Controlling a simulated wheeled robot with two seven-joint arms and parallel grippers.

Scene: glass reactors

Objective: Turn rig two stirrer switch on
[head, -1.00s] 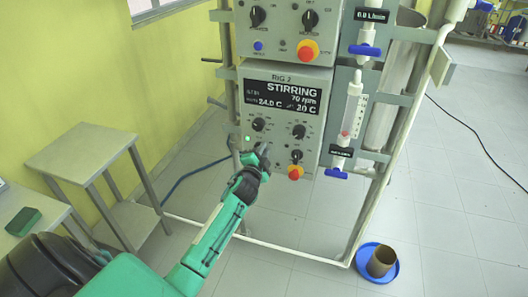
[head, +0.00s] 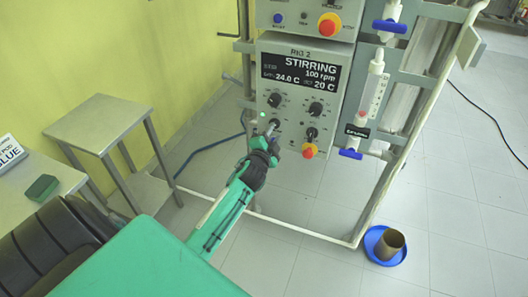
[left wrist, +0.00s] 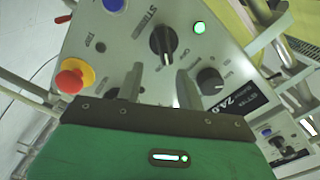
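The rig two control box (head: 262,80) is grey, with a lit display reading STIRRING, 100 rpm, 24.0 C and 20 C. The stirrer switch (left wrist: 164,45) is a black knob with a pale pointer line, low on the panel. A green lamp (left wrist: 199,27) glows beside it. My left gripper (head: 270,132) is at the panel's lower left. In the left wrist view its two fingers (left wrist: 158,85) stand apart with nothing between them, and the knob is just beyond their tips. My right gripper is not in view.
A red-and-yellow stop button (head: 309,150) sits right of the gripper on the panel. Other knobs (head: 315,108) are above. Blue-handled valves (head: 350,153) are at right. A blue dish (head: 385,245) with a brown cup lies on the floor. A small grey table (head: 100,125) stands left.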

